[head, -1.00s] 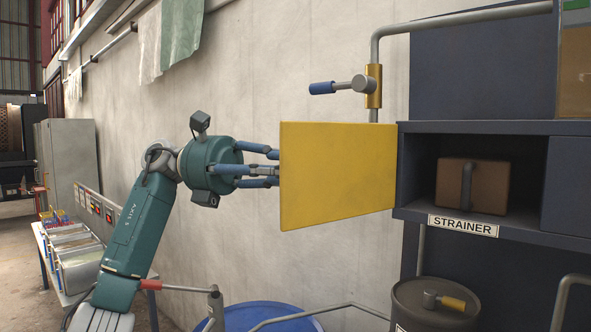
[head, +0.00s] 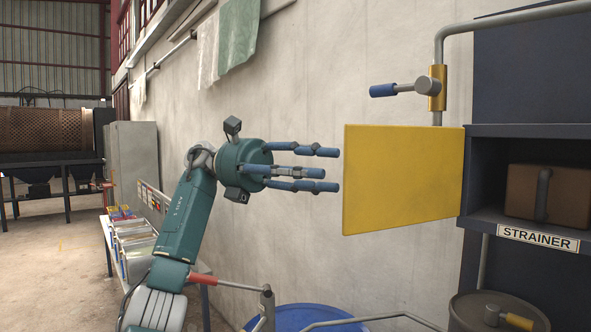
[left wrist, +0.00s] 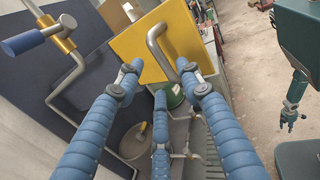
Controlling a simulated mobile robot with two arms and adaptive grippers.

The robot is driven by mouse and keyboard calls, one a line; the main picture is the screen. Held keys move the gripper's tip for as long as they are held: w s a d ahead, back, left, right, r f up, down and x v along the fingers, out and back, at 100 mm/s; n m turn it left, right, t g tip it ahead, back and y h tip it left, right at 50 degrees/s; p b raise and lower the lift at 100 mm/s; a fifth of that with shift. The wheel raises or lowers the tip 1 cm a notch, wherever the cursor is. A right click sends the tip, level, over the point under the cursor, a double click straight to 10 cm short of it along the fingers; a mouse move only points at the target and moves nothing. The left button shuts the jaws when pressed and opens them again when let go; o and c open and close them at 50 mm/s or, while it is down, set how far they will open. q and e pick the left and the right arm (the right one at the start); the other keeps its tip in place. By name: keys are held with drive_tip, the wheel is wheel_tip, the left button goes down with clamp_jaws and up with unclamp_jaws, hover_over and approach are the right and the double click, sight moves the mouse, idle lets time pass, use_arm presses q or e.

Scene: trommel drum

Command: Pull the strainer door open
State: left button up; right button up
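The yellow strainer door (head: 402,180) stands swung open, out to the left of the compartment marked STRAINER (head: 538,238). Its grey bar handle (left wrist: 163,50) shows in the left wrist view, on the door face (left wrist: 128,43) turned toward that camera; the head view hides it. My left gripper (head: 325,169) is open and empty, its blue fingers spread just left of the door's free edge. In the left wrist view the fingers (left wrist: 160,85) surround nothing, and the handle lies beyond them. My right gripper (left wrist: 292,100) seems to show small at the right of the wrist view; its finger state is unclear.
A brown box with a handle (head: 570,195) sits inside the compartment. A blue-handled valve (head: 383,90) on a pipe is above the door. A blue drum (head: 308,318) and a lidded barrel (head: 475,322) stand below. A concrete wall is behind; open floor lies left.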

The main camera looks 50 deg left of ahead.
use_arm(q)
drive_tip(key=v, duration=0.5)
drive_tip(key=shift+a, duration=0.2)
idle(0.5)
